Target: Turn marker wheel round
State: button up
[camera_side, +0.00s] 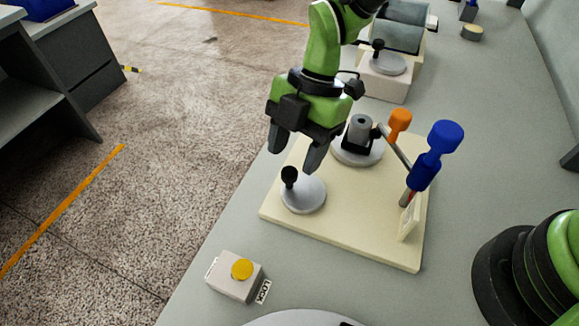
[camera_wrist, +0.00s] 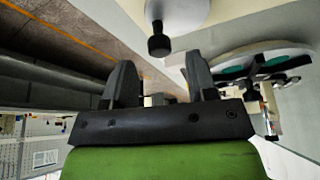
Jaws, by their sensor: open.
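A grey disc with an upright black knob, which looks like the marker wheel (camera_side: 307,197), sits on the near left part of a cream board (camera_side: 345,240). Its black knob (camera_side: 289,176) stands near the disc's rim. My gripper (camera_side: 296,152) is open and empty, pointing down above the knob and apart from it. In the wrist view, a black knob (camera_wrist: 159,45) on a pale disc (camera_wrist: 182,12) shows beyond the gap between my open fingers (camera_wrist: 159,78). No mark on the disc can be made out.
A labelled box with a yellow button (camera_side: 242,269) stands at front left. A second knobbed disc (camera_side: 391,64) stands on a block behind.

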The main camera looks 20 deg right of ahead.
aim_at(293, 167)
jog(key=x, duration=0.4)
jog(key=shift+f, duration=0.1)
jog(key=c, duration=0.9)
jog(key=shift+d, duration=0.1)
jog(key=m, duration=0.1)
jog(key=m+t, duration=0.1)
jog(key=m, duration=0.1)
jog(key=shift+w+d+m, duration=0.15)
jog(key=shift+d+m, duration=0.15)
jog(key=shift+m, duration=0.1)
jog(key=m+t, duration=0.1)
jog(key=m, duration=0.2)
jog(key=shift+w+d+m+t, duration=0.1)
jog(key=shift+d+m+t, duration=0.2)
jog(key=shift+d+t, duration=0.1)
jog(key=m+t, duration=0.1)
jog(key=m, duration=0.2)
jog(key=d+m+t, duration=0.1)
jog(key=m, duration=0.1)
jog(key=shift+m, duration=0.4)
